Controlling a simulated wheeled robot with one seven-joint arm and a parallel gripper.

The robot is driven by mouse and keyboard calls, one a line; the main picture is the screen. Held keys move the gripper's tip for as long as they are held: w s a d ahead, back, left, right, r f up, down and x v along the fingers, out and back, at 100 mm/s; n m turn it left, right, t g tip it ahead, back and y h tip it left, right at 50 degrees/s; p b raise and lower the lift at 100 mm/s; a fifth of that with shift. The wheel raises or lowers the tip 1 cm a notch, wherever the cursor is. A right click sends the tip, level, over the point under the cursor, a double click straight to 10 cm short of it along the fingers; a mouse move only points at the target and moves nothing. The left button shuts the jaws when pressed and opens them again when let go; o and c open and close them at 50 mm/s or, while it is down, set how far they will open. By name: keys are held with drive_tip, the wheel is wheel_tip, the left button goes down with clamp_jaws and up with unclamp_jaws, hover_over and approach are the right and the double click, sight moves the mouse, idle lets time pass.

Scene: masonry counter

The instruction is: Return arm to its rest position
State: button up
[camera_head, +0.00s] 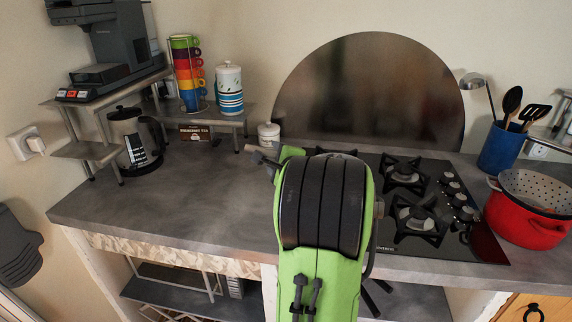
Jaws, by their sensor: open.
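My green and black arm (325,205) rises from the bottom middle of the head view, in front of the counter (190,215). It covers part of the counter and the left part of the black gas hob (470,235). I cannot make out my gripper; the arm's own links hide it. Small dark pieces show beside the arm at the lower right, and I cannot tell what they are. A grey and black handle-like piece (262,157) sticks out at the left of the arm's top; what it belongs to is hidden.
A red pot with a colander (525,225) and a blue utensil holder (500,148) stand right of the hob. A kettle (133,138), a mug stack (187,75), a striped canister (229,90) and a coffee machine (112,45) are at left. The left front counter is clear.

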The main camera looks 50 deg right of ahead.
drive_tip(key=v, duration=1)
drive_tip(key=shift+s, duration=0.25)
drive_tip(key=shift+a+r, duration=0.1)
drive_tip(key=w+a+r+n+g+y+p, duration=0.1)
drive_tip(key=w+a+n+y+p, duration=0.2)
drive_tip(key=a+n, duration=0.65)
drive_tip(key=a+r+n+g+y+p, duration=0.15)
drive_tip(key=a+n+y, duration=0.35)
drive_tip(key=a, duration=0.8)
drive_tip(key=s+a+f+n+g+p, duration=0.1)
drive_tip(key=s+a+n+g+p, duration=0.2)
drive_tip(key=s+a+n, duration=0.7)
drive_tip(key=s+n+g, duration=0.1)
drive_tip(key=s+n, duration=0.2)
drive_tip(key=n, duration=0.1)
drive_tip(key=shift+f+g+p, duration=0.35)
drive_tip(key=shift+f+p, duration=0.05)
drive_tip(key=shift+s+d, duration=0.1)
